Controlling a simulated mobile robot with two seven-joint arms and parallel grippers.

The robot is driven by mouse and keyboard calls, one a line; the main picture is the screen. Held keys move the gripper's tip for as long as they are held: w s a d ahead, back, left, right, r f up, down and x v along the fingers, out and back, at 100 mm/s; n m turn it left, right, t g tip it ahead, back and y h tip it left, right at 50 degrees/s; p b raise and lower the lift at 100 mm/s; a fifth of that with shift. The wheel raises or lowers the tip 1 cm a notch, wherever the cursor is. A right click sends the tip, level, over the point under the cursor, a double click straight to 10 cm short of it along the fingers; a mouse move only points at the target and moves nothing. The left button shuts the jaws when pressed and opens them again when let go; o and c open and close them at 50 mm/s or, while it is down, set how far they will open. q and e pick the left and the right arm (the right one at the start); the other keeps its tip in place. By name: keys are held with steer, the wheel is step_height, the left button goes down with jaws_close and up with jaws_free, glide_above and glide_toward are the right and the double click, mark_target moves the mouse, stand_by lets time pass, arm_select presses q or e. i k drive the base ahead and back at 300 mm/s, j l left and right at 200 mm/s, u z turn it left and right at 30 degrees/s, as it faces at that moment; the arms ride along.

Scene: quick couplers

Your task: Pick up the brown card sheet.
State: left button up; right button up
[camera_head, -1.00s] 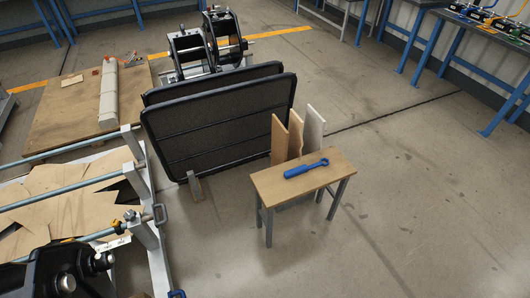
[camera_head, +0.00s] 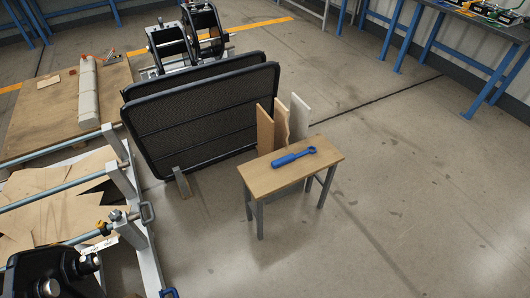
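Three thin upright sheets stand behind a small wooden-topped table, in the middle of the head view. The leftmost is a brown sheet (camera_head: 265,130). Beside it is a tan sheet (camera_head: 282,124) with a wavy edge, then a pale grey sheet (camera_head: 299,118). The table hides their lower ends. I cannot tell from the picture which is card. Several flat tan-brown pieces (camera_head: 62,212) with irregular outlines also lie on a rack at the left.
The small table (camera_head: 260,180) carries a blue tool (camera_head: 293,157). Two large black panels (camera_head: 200,125) stand behind it to the left. A railed rack (camera_head: 125,172) fills the lower left. Floor is clear to the right and in front. Blue-legged benches (camera_head: 480,40) line the upper right.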

mark_target(266, 125)
steer(key=i+l+u, duration=0.25)
steer(key=i+l, duration=0.4)
steer(key=l, duration=0.15)
